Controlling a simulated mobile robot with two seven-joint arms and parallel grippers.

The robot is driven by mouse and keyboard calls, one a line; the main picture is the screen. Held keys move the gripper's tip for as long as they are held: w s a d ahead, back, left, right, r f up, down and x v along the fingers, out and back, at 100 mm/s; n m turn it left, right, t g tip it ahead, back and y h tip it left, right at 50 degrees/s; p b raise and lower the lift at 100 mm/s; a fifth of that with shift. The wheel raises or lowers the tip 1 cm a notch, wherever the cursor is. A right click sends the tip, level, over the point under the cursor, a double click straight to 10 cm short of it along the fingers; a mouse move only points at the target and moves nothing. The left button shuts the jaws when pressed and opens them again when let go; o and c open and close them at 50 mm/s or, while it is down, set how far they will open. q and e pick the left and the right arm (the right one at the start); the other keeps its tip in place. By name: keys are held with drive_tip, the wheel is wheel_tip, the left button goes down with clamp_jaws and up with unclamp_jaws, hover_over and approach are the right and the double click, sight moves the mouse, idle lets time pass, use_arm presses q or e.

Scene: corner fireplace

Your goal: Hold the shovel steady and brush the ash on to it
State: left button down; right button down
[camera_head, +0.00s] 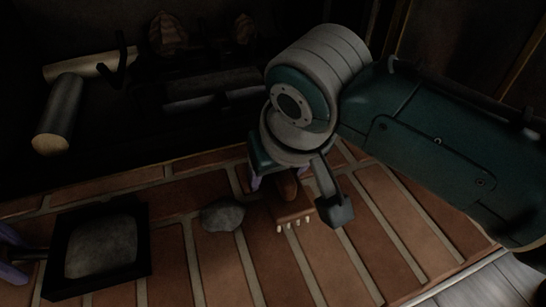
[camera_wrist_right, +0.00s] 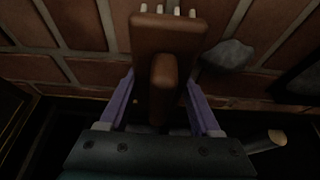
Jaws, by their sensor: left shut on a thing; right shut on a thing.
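The shovel's black square pan (camera_head: 143,268) lies on the bricks at lower left, with a grey mass of ash (camera_head: 100,247) in it. A smaller grey ash lump (camera_head: 223,215) lies on the bricks between shovel and brush; it also shows in the right wrist view (camera_wrist_right: 228,53). My left gripper (camera_head: 12,258), partly cut off at the left edge, is shut on the shovel's handle. My right gripper (camera_head: 277,180), with purple fingers, is shut on the wooden brush (camera_head: 293,208), right of the lump. In the right wrist view, the brush (camera_wrist_right: 168,35) shows pale bristle tips at its far edge.
The dark fireplace opening lies behind the brick hearth (camera_head: 180,250), with logs (camera_head: 58,115) at its left and pine-cone-like objects (camera_head: 168,33) at the back. My right arm covers much of the right side. Bare bricks surround the lump. Pale floorboards (camera_head: 480,285) begin at lower right.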

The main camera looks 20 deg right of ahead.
sight(256, 193)
drive_tip(key=shift+f, duration=0.6)
idle(0.7)
drive_tip(key=shift+a, duration=0.1)
use_arm(q)
drive_tip(key=shift+w+d, duration=0.15)
use_arm(e)
drive_tip(key=shift+a+f, duration=0.1)
drive_tip(key=shift+a, duration=1)
use_arm(q)
drive_tip(key=shift+d, duration=0.15)
use_arm(e)
drive_tip(key=shift+s+a+f, duration=0.1)
drive_tip(key=shift+a, duration=0.1)
drive_tip(key=shift+a, duration=1.2)
